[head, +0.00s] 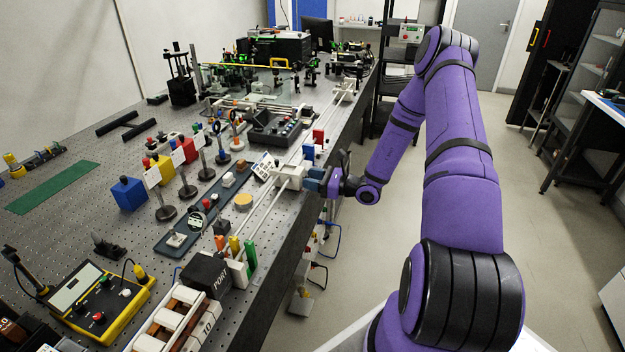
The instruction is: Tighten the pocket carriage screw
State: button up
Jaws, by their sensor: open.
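A white carriage (290,172), which looks like the pocket carriage, sits on the pale twin rails (262,212) along the bench's right edge. My gripper (313,180) is at the carriage's right side, its blue-grey fingers pointing left toward it. The fingers are open. The picture is too small to tell whether they touch the carriage or stand around its screw. The screw itself cannot be made out; the fingers may cover it.
A black box marked PORT (206,274) stands at the rails' near end, beside green, yellow and orange upright pieces. A small white card with dark marks (264,165) stands left of the carriage. Several posts and coloured boxes crowd the perforated bench (75,225).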

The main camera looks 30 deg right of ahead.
grip_shut()
jog(key=shift+m, duration=0.3)
jog(key=m, duration=2.1)
jog(key=shift+d+f+m, duration=0.1)
jog(key=shift+m, duration=0.2)
dwell(0.4)
